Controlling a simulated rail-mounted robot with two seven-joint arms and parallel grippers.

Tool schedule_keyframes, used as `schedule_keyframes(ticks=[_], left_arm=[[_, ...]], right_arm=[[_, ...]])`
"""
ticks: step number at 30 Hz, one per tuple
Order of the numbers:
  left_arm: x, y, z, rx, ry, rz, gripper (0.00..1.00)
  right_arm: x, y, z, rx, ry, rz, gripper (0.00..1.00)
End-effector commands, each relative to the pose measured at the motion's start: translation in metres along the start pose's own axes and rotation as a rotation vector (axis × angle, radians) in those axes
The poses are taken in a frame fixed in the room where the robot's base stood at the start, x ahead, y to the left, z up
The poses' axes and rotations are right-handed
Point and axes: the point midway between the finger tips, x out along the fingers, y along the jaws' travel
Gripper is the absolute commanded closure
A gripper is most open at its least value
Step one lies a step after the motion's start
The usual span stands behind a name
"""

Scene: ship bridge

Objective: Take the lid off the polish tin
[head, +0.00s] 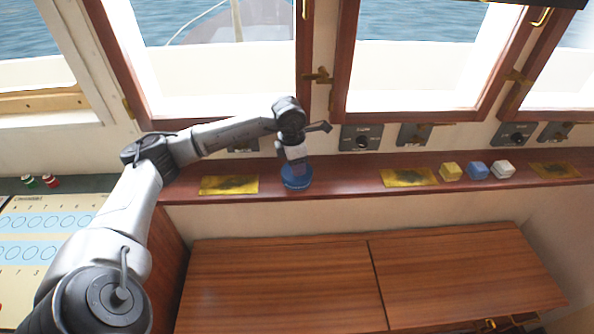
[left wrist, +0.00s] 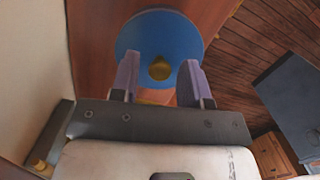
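The polish tin (head: 297,179) is round and blue and stands on the wooden ledge under the windows in the head view. In the left wrist view its blue lid (left wrist: 140,35) shows from above, with a small brass-coloured knob (left wrist: 160,69) at its middle. My left gripper (head: 294,160) is right above the tin. In the left wrist view my left gripper (left wrist: 158,75) has its two fingers apart, one on each side of the knob, with gaps visible between. The tin's body is mostly hidden under the lid. My right gripper is not in view.
Brass plates (head: 229,185) lie on the ledge (head: 345,178). Window frames and wall switches (head: 361,140) are close behind. A wooden cabinet top (head: 290,285) is below in front.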

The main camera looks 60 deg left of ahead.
Motion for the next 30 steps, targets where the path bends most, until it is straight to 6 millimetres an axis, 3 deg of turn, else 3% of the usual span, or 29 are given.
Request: schedule_keyframes(ticks=[13, 23, 30], left_arm=[[0.0, 0.0, 0.0, 0.0, 0.0, 0.0, 1.0], [-0.004, 0.0, 0.001, 0.0, -0.001, 0.001, 1.0], [-0.028, 0.001, 0.004, 0.0, -0.006, 0.002, 1.0]], right_arm=[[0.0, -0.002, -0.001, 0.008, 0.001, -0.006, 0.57], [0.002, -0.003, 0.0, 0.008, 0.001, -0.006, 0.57], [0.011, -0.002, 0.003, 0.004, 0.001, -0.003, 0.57]])
